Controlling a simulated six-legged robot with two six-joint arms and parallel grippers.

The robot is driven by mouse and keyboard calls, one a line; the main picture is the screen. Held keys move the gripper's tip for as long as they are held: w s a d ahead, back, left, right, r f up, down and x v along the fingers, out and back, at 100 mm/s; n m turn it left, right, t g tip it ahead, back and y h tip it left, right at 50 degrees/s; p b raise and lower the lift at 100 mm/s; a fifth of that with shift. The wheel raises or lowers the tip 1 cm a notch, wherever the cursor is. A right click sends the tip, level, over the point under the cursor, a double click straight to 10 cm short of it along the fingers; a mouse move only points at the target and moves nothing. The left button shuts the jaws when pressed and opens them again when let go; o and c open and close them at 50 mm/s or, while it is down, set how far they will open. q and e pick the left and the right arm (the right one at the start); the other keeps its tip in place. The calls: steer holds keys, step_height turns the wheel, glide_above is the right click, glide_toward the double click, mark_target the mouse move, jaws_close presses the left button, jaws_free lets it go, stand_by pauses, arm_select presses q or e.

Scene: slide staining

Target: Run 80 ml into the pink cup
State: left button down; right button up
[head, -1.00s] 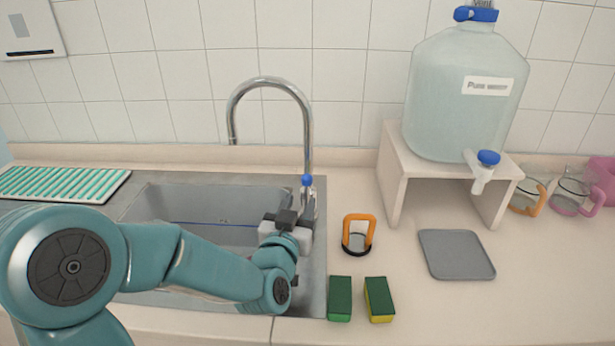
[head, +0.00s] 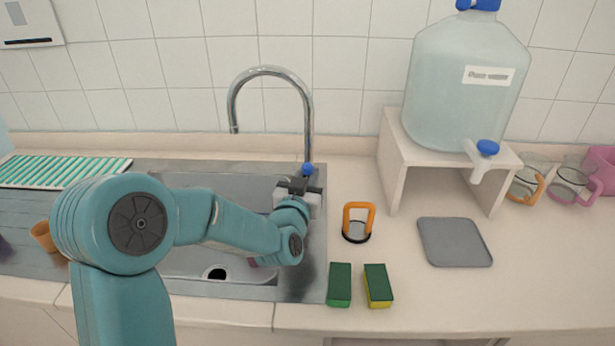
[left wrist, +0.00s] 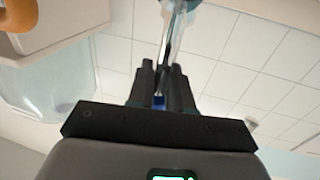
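A clear cup with a pink handle (head: 572,180) stands upright on the counter at the far right, beside a clear cup with an orange handle (head: 530,178). A steel faucet (head: 308,120) with a blue knob (head: 307,169) rises behind the sink. My left gripper (head: 302,183) is at the faucet's base, just below the knob. In the left wrist view, its dark fingers (left wrist: 162,85) stand on either side of a small blue part (left wrist: 158,102), with the faucet beyond. Whether they touch it is unclear. My right gripper is not in view.
A large water jug (head: 465,85) with a blue-topped spigot (head: 485,152) sits on a white stand (head: 393,165). A grey mat (head: 454,242), an orange-handled item (head: 358,222) and two sponges (head: 358,285) lie on the counter. My left arm crosses the sink (head: 190,262).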

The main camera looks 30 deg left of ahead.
arm_select(q)
steer(key=shift+w+d+m, duration=0.3)
steer(key=shift+d+m, duration=0.2)
steer(key=shift+m, duration=0.2)
steer(key=c, duration=1.1)
jaws_free()
steer(key=shift+r+b+v, duration=0.15)
steer(key=shift+b+v, duration=2.1)
steer(key=shift+v, duration=1.85)
steer(key=shift+r+b+v, duration=0.15)
steer(key=shift+b+v, duration=2.1)
steer(key=shift+v, duration=1.8)
